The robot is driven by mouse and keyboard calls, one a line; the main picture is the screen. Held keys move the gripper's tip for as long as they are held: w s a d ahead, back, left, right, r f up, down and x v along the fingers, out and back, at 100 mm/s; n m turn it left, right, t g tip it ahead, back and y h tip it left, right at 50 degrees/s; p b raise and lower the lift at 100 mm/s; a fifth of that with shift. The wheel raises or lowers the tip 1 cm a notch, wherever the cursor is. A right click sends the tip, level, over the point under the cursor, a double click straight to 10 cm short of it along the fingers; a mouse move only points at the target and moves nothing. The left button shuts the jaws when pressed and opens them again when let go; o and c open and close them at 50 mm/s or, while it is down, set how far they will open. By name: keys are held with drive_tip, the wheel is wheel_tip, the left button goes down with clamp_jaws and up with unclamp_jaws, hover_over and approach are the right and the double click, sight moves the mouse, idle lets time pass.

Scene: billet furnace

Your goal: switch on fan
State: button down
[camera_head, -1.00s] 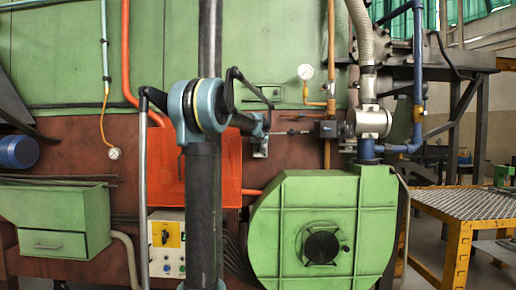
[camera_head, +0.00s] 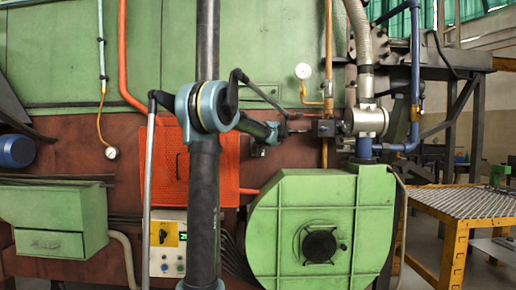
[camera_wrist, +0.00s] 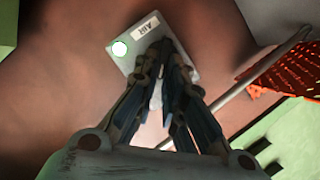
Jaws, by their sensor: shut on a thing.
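A grey switch plate labelled "AIR" (camera_wrist: 150,30) with a lit green round lamp (camera_wrist: 119,49) is on the brown wall in the wrist view. My gripper (camera_wrist: 166,58) reaches over the lower part of this plate, its two fingers close together at the tips. It is shut on a small part at the plate, mostly hidden by the fingers. In the head view my gripper (camera_head: 274,134) is against the wall left of the metal valve. The green fan housing (camera_head: 282,225) with a black round centre (camera_head: 320,245) stands below and right of it.
An orange mesh panel (camera_head: 165,165) is behind my arm. A pressure gauge (camera_head: 303,71) and pipes are above the fan. A rod (camera_wrist: 230,98) crosses near my gripper.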

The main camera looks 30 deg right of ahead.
drive_tip(key=shift+s+d+f+m+t+y, duration=0.15)
drive_tip(key=shift+m+t, duration=0.1)
drive_tip(key=shift+m, duration=0.2)
drive_tip(key=shift+d+f+m+t+y, duration=0.15)
drive_tip(key=shift+m+t, duration=0.1)
drive_tip(key=shift+m, duration=0.2)
drive_tip(key=shift+a, duration=0.1)
drive_tip(key=c, duration=1.7)
unclamp_jaws()
drive_tip(key=v, duration=1.2)
drive_tip(key=shift+f, duration=0.1)
